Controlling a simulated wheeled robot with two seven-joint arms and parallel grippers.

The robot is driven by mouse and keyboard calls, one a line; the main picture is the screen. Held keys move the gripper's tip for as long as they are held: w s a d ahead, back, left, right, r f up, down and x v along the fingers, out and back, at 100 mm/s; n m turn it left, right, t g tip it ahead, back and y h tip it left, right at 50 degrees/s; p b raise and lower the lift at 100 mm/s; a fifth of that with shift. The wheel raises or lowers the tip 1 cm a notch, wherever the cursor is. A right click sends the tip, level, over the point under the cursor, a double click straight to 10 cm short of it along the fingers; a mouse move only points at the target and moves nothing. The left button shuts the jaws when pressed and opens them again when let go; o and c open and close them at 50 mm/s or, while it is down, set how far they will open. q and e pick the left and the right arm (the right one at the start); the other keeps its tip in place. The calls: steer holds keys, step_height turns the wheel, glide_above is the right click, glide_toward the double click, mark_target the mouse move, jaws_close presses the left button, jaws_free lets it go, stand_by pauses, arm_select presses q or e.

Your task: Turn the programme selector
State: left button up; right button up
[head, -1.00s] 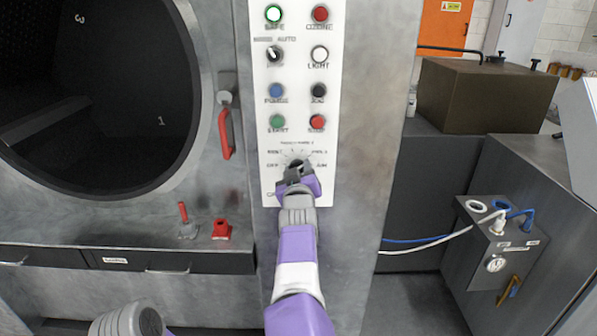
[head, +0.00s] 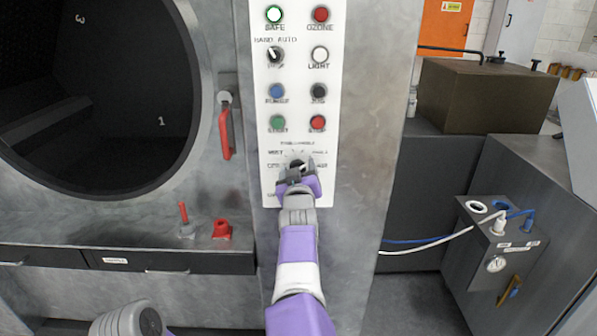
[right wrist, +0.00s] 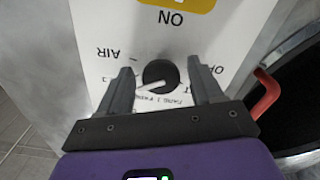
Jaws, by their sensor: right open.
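The programme selector is a round black knob (right wrist: 160,74) with a white pointer line, on the white control panel (right wrist: 225,35). In the right wrist view the panel appears upside down, and the pointer aims lower left, between the labels. My right gripper (right wrist: 161,72) is open, with one grey finger on each side of the knob; visible gaps separate them from it. In the head view my right gripper (head: 297,168) is at the lower part of the panel and mostly hides the selector. My left gripper is out of view.
Above the selector are several buttons and a HAND/AUTO switch (head: 274,55). A red door handle (head: 226,134) and the round drum opening (head: 100,90) are to the left. A grey cabinet with hoses (head: 500,245) stands to the right.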

steer(key=s, duration=0.7)
steer(key=shift+s+p, duration=0.35)
